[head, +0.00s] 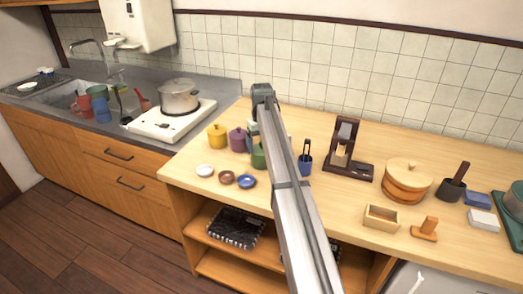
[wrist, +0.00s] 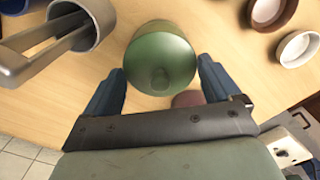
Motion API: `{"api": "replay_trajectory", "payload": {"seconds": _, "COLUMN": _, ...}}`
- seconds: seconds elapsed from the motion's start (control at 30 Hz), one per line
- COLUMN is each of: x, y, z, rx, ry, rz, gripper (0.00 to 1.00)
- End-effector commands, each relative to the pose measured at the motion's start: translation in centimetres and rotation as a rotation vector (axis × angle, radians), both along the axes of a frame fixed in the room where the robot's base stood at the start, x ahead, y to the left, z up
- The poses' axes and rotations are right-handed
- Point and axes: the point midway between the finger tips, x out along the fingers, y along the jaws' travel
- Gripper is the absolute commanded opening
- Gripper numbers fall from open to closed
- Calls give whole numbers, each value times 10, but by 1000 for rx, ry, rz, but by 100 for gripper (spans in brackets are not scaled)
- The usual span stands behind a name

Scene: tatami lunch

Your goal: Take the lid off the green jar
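The green jar (head: 258,157) stands on the wooden counter, partly hidden behind my arm in the head view. In the wrist view I look down on its round green lid (wrist: 160,50), which has a small knob near the lower part of the picture; the lid covers the jar. My gripper (wrist: 162,68) is open, with one dark blue finger on each side of the lid. Gaps show between the fingers and the lid, though I cannot tell the height difference.
A purple jar (head: 238,140) and a yellow jar (head: 217,136) stand left of the green one. White (head: 205,170), brown (head: 226,177) and blue (head: 247,181) dishes lie in front.

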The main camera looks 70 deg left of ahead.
Motion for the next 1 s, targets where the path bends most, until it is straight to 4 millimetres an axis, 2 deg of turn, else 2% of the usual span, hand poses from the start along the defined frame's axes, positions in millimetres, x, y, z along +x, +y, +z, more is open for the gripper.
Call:
{"api": "replay_trajectory", "payload": {"seconds": 0.03, "x": 0, "y": 0, "z": 0, "rx": 0, "ry": 0, "rz": 0, "gripper": 69}}
{"api": "replay_trajectory", "payload": {"seconds": 0.13, "x": 0, "y": 0, "z": 0, "rx": 0, "ry": 0, "rz": 0, "gripper": 60}}
{"api": "replay_trajectory", "payload": {"seconds": 0.4, "x": 0, "y": 0, "z": 1, "rx": 0, "ry": 0, "rz": 0, "gripper": 59}}
{"api": "replay_trajectory", "payload": {"seconds": 0.57, "x": 0, "y": 0, "z": 10, "rx": 1, "ry": 0, "rz": 0, "gripper": 59}}
{"api": "replay_trajectory", "payload": {"seconds": 0.77, "x": 0, "y": 1, "z": 35, "rx": 2, "ry": -1, "rz": 0, "gripper": 59}}
{"api": "replay_trajectory", "payload": {"seconds": 1.0, "x": 0, "y": 1, "z": 78, "rx": 2, "ry": -1, "rz": 0, "gripper": 59}}
